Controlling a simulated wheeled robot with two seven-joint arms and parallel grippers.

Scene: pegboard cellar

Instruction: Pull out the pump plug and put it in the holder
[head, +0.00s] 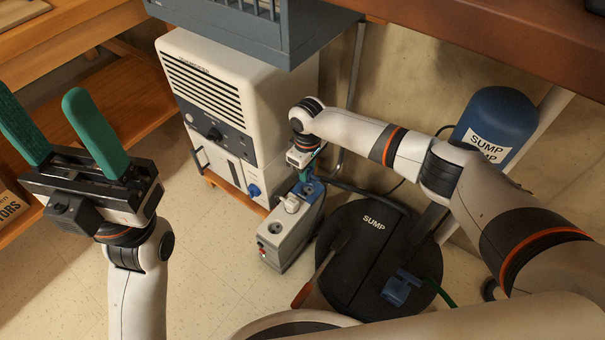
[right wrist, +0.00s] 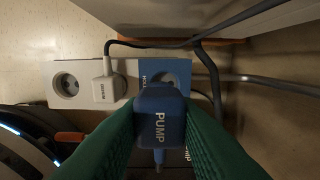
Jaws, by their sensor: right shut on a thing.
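The blue pump plug (right wrist: 158,115), marked PUMP, sits between the green fingers of my right gripper (right wrist: 160,130), which is shut on it. In the head view my right gripper (head: 309,165) points down over the blue end of the grey socket strip (head: 283,240). In the right wrist view, the plug overlaps a blue plate (right wrist: 163,68) with a round socket and a partly hidden label starting "HO". Whether the plug touches the plate, I cannot tell. A white plug (right wrist: 105,88) sits beside it; the far socket (right wrist: 68,84) is empty. My left gripper (head: 70,140) is open and empty.
A white dehumidifier (head: 205,95) stands behind the strip. A black lid marked SUMP (head: 372,245) lies to the right, with a blue piece (head: 402,288) on it. A screwdriver (head: 318,272) lies between. A blue tank (head: 497,122) stands at the right. Dark cables run near the strip.

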